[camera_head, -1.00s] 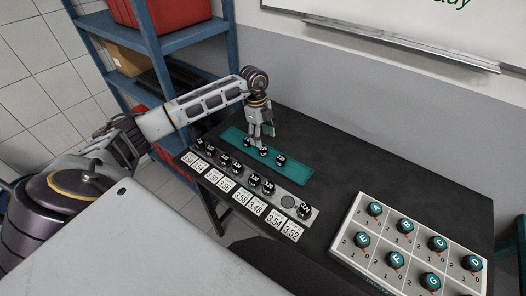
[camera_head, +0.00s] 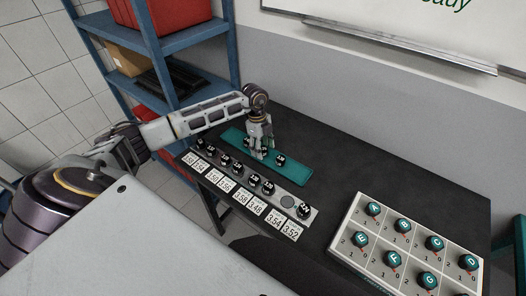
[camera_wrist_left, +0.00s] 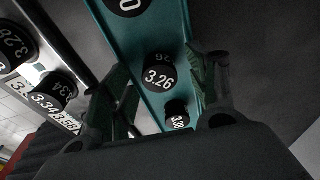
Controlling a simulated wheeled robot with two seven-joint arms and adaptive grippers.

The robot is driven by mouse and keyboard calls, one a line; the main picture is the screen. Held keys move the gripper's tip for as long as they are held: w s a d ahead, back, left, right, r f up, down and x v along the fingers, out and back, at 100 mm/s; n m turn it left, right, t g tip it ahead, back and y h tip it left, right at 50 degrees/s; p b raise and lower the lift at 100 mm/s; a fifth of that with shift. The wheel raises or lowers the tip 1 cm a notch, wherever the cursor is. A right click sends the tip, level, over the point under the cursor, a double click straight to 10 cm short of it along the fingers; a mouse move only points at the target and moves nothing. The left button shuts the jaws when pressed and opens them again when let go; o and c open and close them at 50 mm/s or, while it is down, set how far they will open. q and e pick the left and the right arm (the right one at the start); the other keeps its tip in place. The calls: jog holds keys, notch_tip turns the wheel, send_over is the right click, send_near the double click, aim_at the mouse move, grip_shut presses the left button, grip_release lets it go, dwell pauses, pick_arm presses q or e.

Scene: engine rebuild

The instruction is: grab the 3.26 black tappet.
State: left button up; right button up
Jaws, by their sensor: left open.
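The black tappet marked 3.26 (camera_wrist_left: 158,78) stands on the teal tray (camera_wrist_left: 118,38) in the left wrist view, in the middle of a row. My left gripper (camera_wrist_left: 163,70) is open, with one finger on each side of this tappet in that view. Whether the fingers touch it cannot be told. In the head view my left gripper (camera_head: 259,153) points down over the middle of the teal tray (camera_head: 297,173) and largely hides the tappet under it. My right gripper is not in view.
Another black tappet (camera_wrist_left: 177,117) stands close by on the tray, and one with a partly cut-off label (camera_wrist_left: 130,4) on the other side. A grey rack of black tappets (camera_head: 228,166) with number cards runs alongside. A board of lettered teal knobs (camera_head: 347,246) lies right.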

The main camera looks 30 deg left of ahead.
aim_at(263, 148)
pick_arm(q)
jog(key=c, duration=1.1)
jog(key=shift+r, duration=0.1)
jog(key=shift+c, duration=0.2)
notch_tip(263, 148, up, 10)
jog(key=b, duration=0.1)
dwell(0.5)
